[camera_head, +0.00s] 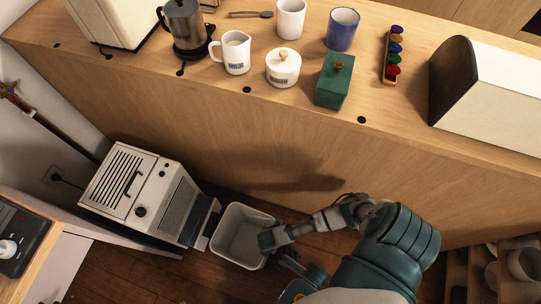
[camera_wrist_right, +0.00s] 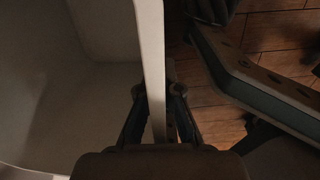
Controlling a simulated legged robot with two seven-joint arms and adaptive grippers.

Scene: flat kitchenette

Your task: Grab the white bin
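The white bin (camera_head: 229,222) is an open, empty-looking container. It stands on the wooden floor beside the counter, in the lower middle of the head view. My right arm reaches down to it from the right, and my right gripper (camera_head: 267,240) is at the bin's right-hand rim. In the right wrist view the bin's wall (camera_wrist_right: 152,60) runs between the two fingers of the gripper (camera_wrist_right: 158,98). The fingers lie close on both sides of the wall and appear shut on it. The bin's interior is on the left there. I cannot make out my left gripper.
A white heater-like appliance (camera_head: 138,185) stands just left of the bin. The wooden counter (camera_head: 200,120) rises behind it, with a green box (camera_head: 333,85), a white mug (camera_head: 290,18) and a bread box (camera_head: 490,85) on top. Shelves with bowls (camera_head: 522,262) are at the lower right.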

